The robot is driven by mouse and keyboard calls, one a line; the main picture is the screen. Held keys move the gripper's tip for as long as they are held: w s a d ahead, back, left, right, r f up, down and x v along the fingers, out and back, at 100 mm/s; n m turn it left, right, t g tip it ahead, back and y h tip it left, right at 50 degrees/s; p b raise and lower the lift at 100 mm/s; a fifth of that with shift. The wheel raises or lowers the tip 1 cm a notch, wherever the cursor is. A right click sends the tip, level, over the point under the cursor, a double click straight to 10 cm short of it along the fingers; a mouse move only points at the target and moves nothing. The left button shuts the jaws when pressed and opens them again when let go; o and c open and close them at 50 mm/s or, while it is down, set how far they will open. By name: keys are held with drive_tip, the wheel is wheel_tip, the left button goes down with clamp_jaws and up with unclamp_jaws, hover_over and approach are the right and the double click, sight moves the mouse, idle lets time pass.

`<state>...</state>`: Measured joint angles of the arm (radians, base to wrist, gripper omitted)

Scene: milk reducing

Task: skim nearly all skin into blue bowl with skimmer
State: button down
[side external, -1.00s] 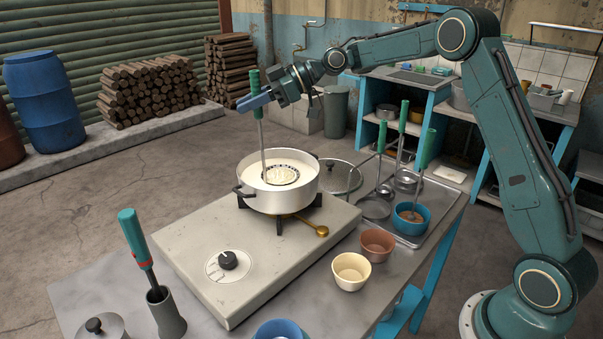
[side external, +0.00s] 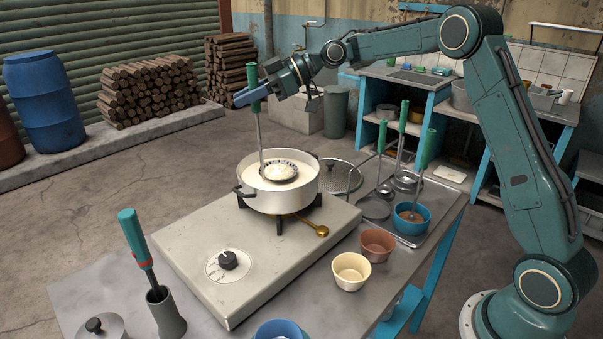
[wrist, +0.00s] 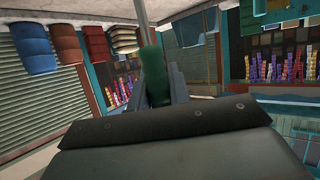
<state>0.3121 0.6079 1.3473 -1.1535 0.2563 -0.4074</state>
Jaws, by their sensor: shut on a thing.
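My gripper (side external: 254,96) is shut on the green handle of the skimmer (side external: 279,172) above the pot (side external: 283,198). The handle also shows between my fingers in the wrist view (wrist: 154,82). The skimmer's dark-rimmed round head is at the pot's mouth, with a pale, wrinkled heap of skin (side external: 279,171) on it. White milk (side external: 256,173) shows around the head; whether the head is clear of it I cannot tell. One blue bowl (side external: 278,328) is cut off at the front edge. Another blue bowl (side external: 410,224) stands on the right tray with brown contents and a green-handled tool.
The pot sits on a grey stove (side external: 200,240). Cream (side external: 351,272) and brown (side external: 378,244) cups stand to the right. A green-handled tool (side external: 140,245) stands upright in a holder at front left. A glass lid (side external: 342,176) and several ladles lie behind right.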

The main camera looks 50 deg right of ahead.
sight(249, 64)
drive_tip(key=shift+r, duration=2.4)
drive_tip(key=shift+r, duration=0.75)
